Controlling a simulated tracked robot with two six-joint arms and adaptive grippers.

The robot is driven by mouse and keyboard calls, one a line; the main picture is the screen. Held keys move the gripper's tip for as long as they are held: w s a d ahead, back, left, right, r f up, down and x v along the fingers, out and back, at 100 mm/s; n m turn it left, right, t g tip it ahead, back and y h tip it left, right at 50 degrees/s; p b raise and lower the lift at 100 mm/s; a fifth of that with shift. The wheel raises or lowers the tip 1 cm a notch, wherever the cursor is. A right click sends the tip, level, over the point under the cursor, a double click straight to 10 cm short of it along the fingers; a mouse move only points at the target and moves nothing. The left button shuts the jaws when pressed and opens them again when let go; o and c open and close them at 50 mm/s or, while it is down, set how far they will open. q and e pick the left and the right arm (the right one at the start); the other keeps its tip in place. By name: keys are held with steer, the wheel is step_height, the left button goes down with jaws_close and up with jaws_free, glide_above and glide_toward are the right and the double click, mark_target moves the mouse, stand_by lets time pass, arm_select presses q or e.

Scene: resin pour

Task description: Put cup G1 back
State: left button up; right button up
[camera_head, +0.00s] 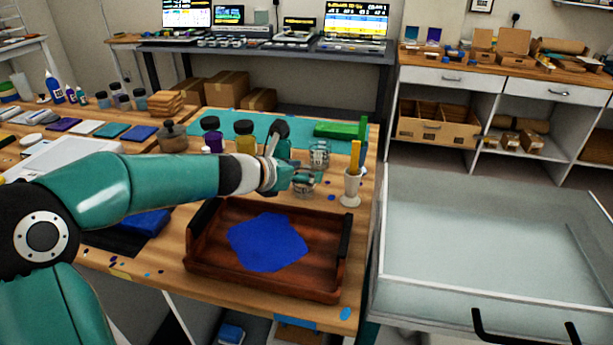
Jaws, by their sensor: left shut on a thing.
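My left gripper (292,176) reaches in from the left over the workbench and is shut on a small clear cup (305,187), just behind the wooden tray. The gripper partly hides this cup, and I can read no label on it. I cannot tell whether its base touches the bench. A second clear cup (319,155) stands just behind it on the teal mat (271,122). My right gripper is out of view.
A brown wooden tray (197,247) with blue resin (267,243) lies in front of the held cup. A white holder (351,187) with yellow sticks stands to its right. Dark-lidded jars (245,140) stand behind my arm.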

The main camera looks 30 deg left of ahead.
arm_select(q)
steer(key=o, duration=1.2)
steer(key=shift+f, duration=0.1)
steer(key=shift+r, duration=0.2)
steer(key=p+v, duration=0.2)
steer(key=v, duration=1)
steer(key=shift+p, duration=0.3)
steer(key=shift+a+f, duration=0.1)
